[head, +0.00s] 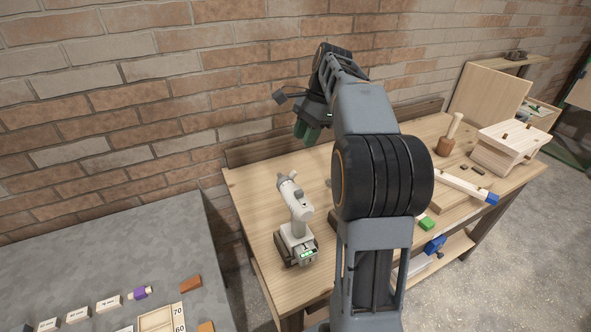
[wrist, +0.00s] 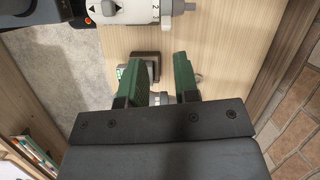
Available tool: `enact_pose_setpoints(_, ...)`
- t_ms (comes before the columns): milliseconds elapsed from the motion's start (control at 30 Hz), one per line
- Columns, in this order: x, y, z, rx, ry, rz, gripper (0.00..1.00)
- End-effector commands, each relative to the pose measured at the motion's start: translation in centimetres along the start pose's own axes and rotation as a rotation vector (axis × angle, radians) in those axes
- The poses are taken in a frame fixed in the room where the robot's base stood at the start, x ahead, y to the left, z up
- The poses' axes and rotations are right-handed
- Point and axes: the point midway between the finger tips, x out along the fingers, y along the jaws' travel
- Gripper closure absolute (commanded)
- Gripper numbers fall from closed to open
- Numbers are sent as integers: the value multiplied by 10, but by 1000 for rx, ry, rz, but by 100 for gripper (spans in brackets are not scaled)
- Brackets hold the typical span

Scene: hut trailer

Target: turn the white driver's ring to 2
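The white driver (head: 301,220) stands upright on its dark battery foot on the wooden bench, left of my arm.
On the bench (head: 262,205) right of my arm are a mallet (head: 450,137), a wooden block (head: 510,147), a blue-ended strip (head: 470,186) and a green block (head: 427,222). The brick wall (head: 150,100) stands close behind. A grey table (head: 110,255) with small labelled blocks is at lower left.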

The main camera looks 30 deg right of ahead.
Motion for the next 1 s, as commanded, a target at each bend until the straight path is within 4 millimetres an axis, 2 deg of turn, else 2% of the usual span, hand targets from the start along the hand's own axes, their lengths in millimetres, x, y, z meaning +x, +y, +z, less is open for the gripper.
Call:
enact_pose_setpoints(33, -5, -3, -9, 51, -17, 2, 71)
enact_pose_setpoints(200, -15, -8, -24, 158, -53, 7, 71)
enact_pose_setpoints(333, -9, -8, -27, 188, -65, 11, 71)
enact_pose_setpoints(467, 11, -8, -25, 191, -67, 13, 71)
enact_pose_setpoints(800, 74, -8, -20, 189, -65, 12, 71)
enact_pose_setpoints(1000, 101, -8, -19, 189, -65, 12, 71)
